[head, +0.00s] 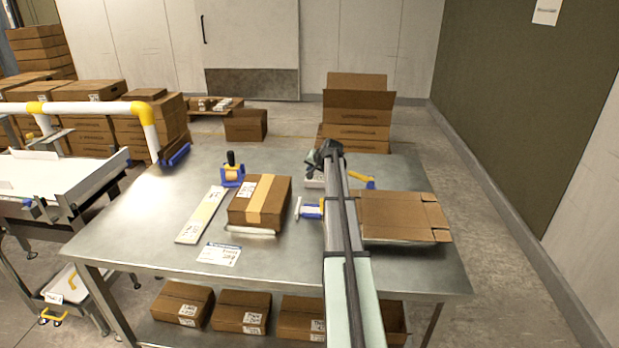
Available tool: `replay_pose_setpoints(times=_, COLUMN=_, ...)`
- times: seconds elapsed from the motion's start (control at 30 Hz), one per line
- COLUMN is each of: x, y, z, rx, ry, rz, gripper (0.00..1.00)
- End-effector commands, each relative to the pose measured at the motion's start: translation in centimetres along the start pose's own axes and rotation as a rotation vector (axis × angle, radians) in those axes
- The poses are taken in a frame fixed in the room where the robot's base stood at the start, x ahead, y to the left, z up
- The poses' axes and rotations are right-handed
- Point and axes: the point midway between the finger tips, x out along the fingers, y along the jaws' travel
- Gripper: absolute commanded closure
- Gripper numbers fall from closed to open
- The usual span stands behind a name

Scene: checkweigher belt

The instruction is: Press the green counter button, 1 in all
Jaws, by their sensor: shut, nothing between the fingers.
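My arm reaches away from the camera over the metal table, and my gripper (322,163) is at its far end, right of the table's middle. The gripper is small and dark here; it is shut and empty. A small pale box (313,183) shows just below and beside the gripper, partly hidden by my arm. I cannot make out a green button on it or anywhere else in view. I cannot tell whether the gripper touches the pale box.
On the metal table (150,235) are a taped carton (260,203), a tape dispenser (232,172), a pale ruler-like strip (202,214), a printed label sheet (219,254), a blue-and-white tool (310,209) and flattened cardboard (400,216). A conveyor (60,175) stands left.

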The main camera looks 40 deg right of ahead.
Motion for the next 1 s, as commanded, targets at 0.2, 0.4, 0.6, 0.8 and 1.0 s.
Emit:
replay_pose_setpoints(times=0.2, x=0.0, y=0.0, z=0.0, rx=0.0, ry=0.0, rz=0.0, gripper=1.0)
replay_pose_setpoints(times=0.4, x=0.03, y=0.03, z=0.02, rx=0.0, ry=0.0, rz=0.0, gripper=1.0)
replay_pose_setpoints(times=0.6, x=0.38, y=0.3, z=0.28, rx=0.0, ry=0.0, rz=0.0, gripper=1.0)
replay_pose_setpoints(times=0.8, x=0.61, y=0.47, z=0.43, rx=0.0, ry=0.0, rz=0.0, gripper=1.0)
replay_pose_setpoints(times=1.0, x=0.59, y=0.46, z=0.42, rx=0.0, ry=0.0, rz=0.0, gripper=1.0)
